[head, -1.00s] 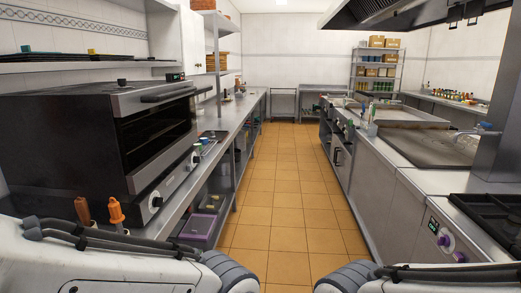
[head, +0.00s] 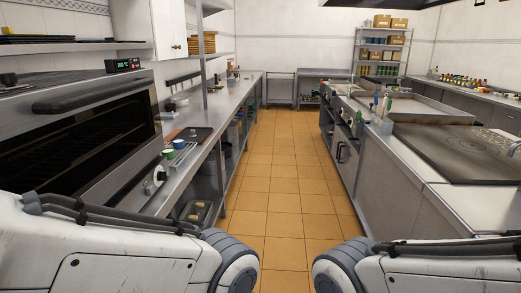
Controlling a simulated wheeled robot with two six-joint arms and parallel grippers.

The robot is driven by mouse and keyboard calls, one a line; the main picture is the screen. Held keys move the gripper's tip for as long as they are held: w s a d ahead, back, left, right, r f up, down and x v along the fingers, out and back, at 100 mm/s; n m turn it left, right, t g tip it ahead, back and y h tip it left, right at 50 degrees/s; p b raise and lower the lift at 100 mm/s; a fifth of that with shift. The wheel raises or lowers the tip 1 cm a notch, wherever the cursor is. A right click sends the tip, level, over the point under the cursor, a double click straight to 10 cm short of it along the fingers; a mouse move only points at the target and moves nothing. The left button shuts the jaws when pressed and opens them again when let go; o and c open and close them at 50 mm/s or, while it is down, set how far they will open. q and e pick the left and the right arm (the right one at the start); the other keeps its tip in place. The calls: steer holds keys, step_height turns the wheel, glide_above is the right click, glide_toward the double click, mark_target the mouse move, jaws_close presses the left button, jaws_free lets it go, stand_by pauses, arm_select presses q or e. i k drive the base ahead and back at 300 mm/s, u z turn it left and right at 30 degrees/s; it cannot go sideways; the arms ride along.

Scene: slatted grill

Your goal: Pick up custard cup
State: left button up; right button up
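Only the white and dark links of my two arms show at the bottom of the head view. Neither gripper is in view, and no thing is seen held.
A large oven (head: 75,140) fills the near left. A dark tray (head: 190,136) lies on the left steel counter (head: 222,112). The tiled aisle (head: 290,165) is clear. A flat hot plate (head: 455,155) and counter line the right. A shelf rack (head: 381,55) stands at the back.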

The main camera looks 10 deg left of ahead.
mark_target(178, 144)
steer(key=i, duration=3.45)
steer(key=u, duration=2.35)
